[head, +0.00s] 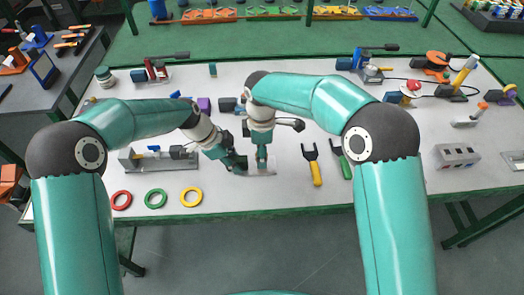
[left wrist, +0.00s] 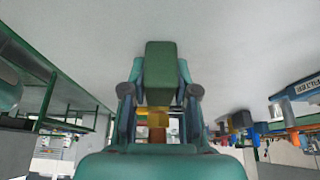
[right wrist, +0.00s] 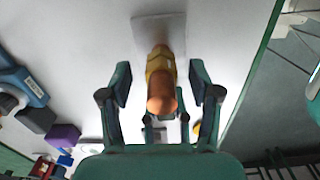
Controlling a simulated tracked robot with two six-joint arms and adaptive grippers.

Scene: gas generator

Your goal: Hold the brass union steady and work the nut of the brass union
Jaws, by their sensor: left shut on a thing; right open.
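The brass union (right wrist: 160,78) is a yellow and copper-coloured fitting on a pale plate (right wrist: 148,28) in the right wrist view. My right gripper (right wrist: 160,82) is open, with one finger on each side of the union and gaps showing. In the head view my right gripper (head: 262,160) points down over the plate.
Red, green and yellow rings (head: 191,196) lie at the front left. A yellow-handled fork tool (head: 314,170) and a green-handled one (head: 341,158) lie just to the right. A grey fixture (head: 155,160) stands at left. The front middle is mostly clear.

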